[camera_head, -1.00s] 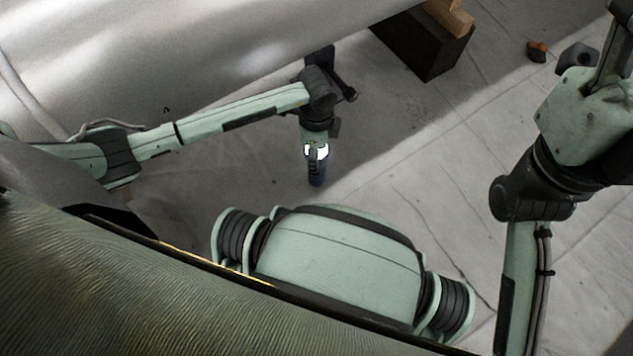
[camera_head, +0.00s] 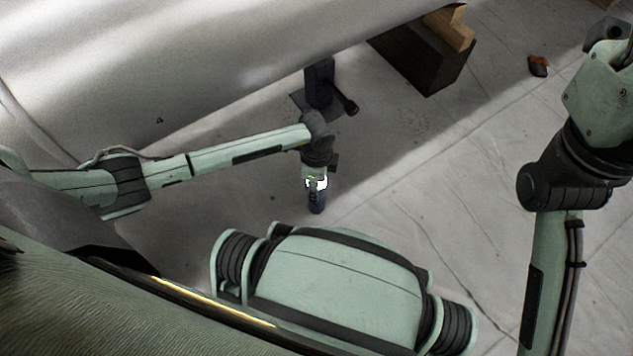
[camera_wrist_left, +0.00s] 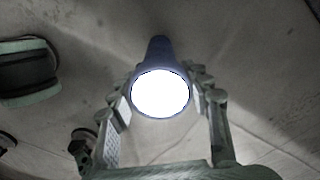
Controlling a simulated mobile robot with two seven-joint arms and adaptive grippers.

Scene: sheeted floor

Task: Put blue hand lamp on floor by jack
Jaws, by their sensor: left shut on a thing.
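The blue hand lamp (camera_head: 317,206) is held by my left gripper (camera_head: 316,184) near the middle of the head view. In the left wrist view the lamp's blue body (camera_wrist_left: 158,50) and its bright white round face sit between the two fingers (camera_wrist_left: 162,95), which are shut on it. I cannot tell whether the lamp touches the floor. The dark jack (camera_head: 319,84) stands on its base plate on the floor just behind my left wrist, apart from the lamp. My wrist hides its near side. My right gripper is outside the picture; only its arm shows at the right.
A large silvery curved body (camera_head: 190,70) fills the upper left above the jack. A dark block (camera_head: 425,60) with wooden pieces (camera_head: 450,27) stands at the top. A small orange and black item (camera_head: 538,66) lies on the sheeted floor (camera_head: 440,150), which is clear right of the lamp.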

